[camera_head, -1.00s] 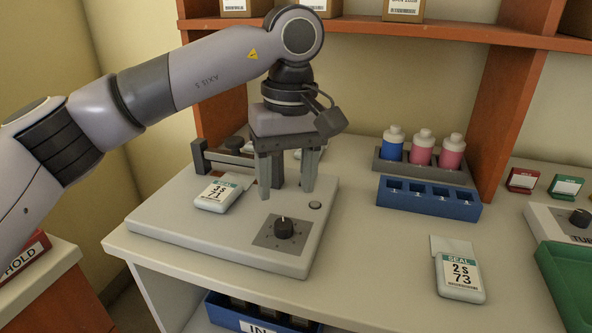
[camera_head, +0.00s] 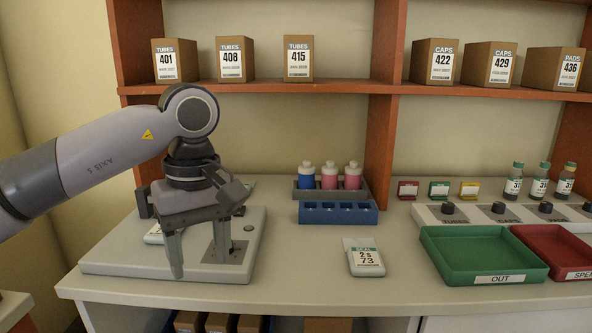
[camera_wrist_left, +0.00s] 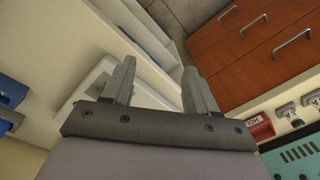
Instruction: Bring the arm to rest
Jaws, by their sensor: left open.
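My left arm comes in from the left in the head view. Its gripper (camera_head: 198,258) points down, open and empty, in front of the white sealer base plate (camera_head: 110,264) on the bench. In the left wrist view the two fingers (camera_wrist_left: 158,88) stand apart with nothing between them. The gripper hides most of the plate's dial and part of a flask pack (camera_head: 153,236) on the plate. A second pack labelled SEAL 2s 73 (camera_head: 366,260) lies on the bench to the right. My right gripper is not in view.
A blue rack (camera_head: 338,213) stands before bottles at the back. A green OUT tray (camera_head: 484,258) and a red tray (camera_head: 560,250) lie to the right. A shelf (camera_head: 330,88) with boxes runs above. Orange drawers (camera_wrist_left: 250,50) show in the wrist view.

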